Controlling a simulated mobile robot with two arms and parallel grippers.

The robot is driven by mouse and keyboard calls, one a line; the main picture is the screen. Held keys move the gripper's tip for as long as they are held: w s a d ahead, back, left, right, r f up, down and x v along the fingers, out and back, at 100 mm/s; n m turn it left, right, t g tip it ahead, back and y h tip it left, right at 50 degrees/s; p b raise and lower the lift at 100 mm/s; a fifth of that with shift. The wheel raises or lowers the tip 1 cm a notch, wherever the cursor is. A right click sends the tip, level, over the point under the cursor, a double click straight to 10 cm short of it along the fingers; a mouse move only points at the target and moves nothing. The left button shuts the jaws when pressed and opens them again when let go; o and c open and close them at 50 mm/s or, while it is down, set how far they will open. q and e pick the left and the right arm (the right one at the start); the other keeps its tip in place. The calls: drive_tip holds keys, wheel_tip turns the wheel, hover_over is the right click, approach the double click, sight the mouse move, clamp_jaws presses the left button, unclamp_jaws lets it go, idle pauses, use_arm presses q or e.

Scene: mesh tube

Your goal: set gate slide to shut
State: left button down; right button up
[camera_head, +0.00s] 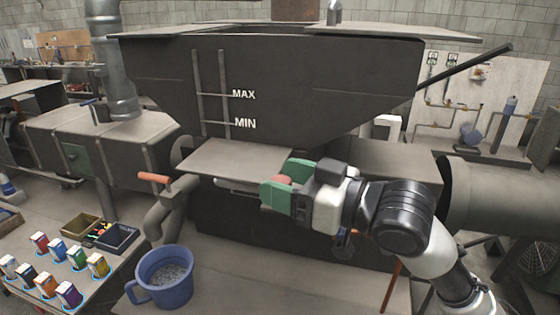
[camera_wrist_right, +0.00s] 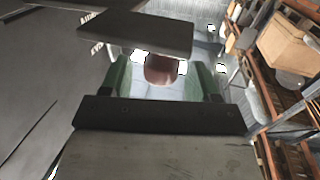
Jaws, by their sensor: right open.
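The gate slide is a flat grey plate (camera_head: 235,160) that sticks out under the dark hopper (camera_head: 300,85). A reddish-brown knob (camera_head: 284,181) shows at its near right side; I cannot see how it joins the plate. My right gripper (camera_head: 285,183) has green fingers and is open, with the knob between them. In the right wrist view the knob (camera_wrist_right: 160,69) sits between the two spread fingers (camera_wrist_right: 162,78), with gaps on both sides. A flat dark plate (camera_wrist_right: 135,32) shows just beyond it. My left gripper is in neither view.
An orange-handled lever (camera_head: 154,177) on a bent pipe is left of the plate. A blue bucket (camera_head: 165,276) of grey bits stands below it. Small coloured boxes (camera_head: 46,285) and trays (camera_head: 81,225) lie on the left table. A large pipe (camera_head: 500,195) is at the right.

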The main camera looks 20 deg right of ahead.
drive_tip(key=shift+w+a, duration=0.4)
drive_tip(key=shift+s, duration=0.1)
clamp_jaws()
drive_tip(key=w+d, duration=0.6)
drive_tip(key=w, duration=0.2)
drive_tip(key=shift+w, duration=0.25)
drive_tip(key=shift+r, duration=0.1)
drive_tip(key=shift+c, duration=1.3)
unclamp_jaws()
drive_tip(key=shift+w, duration=0.1)
drive_tip(key=shift+o, duration=1.3)
drive_tip(key=shift+w, duration=0.15)
